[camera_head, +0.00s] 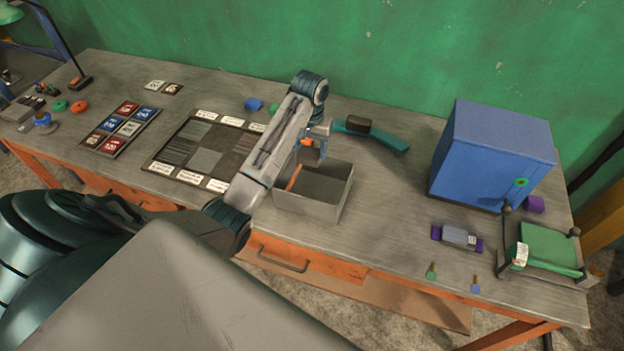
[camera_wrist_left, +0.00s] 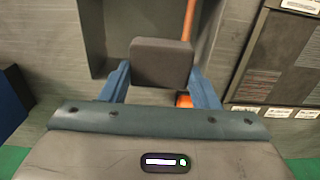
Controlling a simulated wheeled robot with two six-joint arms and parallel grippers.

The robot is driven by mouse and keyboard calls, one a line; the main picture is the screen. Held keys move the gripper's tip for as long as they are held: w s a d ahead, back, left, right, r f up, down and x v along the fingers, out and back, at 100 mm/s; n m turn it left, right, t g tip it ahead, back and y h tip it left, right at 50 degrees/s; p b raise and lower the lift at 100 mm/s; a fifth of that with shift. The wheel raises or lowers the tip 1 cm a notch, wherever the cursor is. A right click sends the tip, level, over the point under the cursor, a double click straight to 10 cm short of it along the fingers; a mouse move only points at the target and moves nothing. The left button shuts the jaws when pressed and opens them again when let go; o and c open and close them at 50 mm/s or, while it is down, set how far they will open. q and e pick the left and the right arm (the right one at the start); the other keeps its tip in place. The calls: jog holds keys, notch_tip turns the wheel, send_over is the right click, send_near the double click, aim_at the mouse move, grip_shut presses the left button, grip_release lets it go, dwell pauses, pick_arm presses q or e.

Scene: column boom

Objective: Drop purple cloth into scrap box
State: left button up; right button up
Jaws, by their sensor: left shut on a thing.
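My left gripper (camera_head: 316,150) is over the open grey box (camera_head: 318,208), near its back rim. In the left wrist view its blue fingers (camera_wrist_left: 162,82) are shut on a dark grey-brown block (camera_wrist_left: 161,62), and the box wall (camera_wrist_left: 92,35) shows behind. An orange rod (camera_head: 294,177) leans inside the box. No piece is clearly a purple cloth: a small purple piece (camera_head: 534,204) lies right of the blue cabinet, and purple ends (camera_head: 436,232) show beside a grey block. My right gripper is not in view.
The blue cabinet (camera_head: 490,160) stands at the right back. A curved teal piece with a dark block (camera_head: 372,133) lies behind the box. A green tray (camera_head: 548,249) is at the right front. A dark board with labels (camera_head: 204,145) lies left of the box. Bench is clear between box and cabinet.

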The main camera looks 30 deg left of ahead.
pick_arm(q)
jog(key=shift+d+f, duration=0.1)
jog(key=shift+f, duration=0.2)
jog(key=shift+s+f, duration=0.1)
jog(key=o, duration=1.1)
jog(key=shift+c, duration=0.2)
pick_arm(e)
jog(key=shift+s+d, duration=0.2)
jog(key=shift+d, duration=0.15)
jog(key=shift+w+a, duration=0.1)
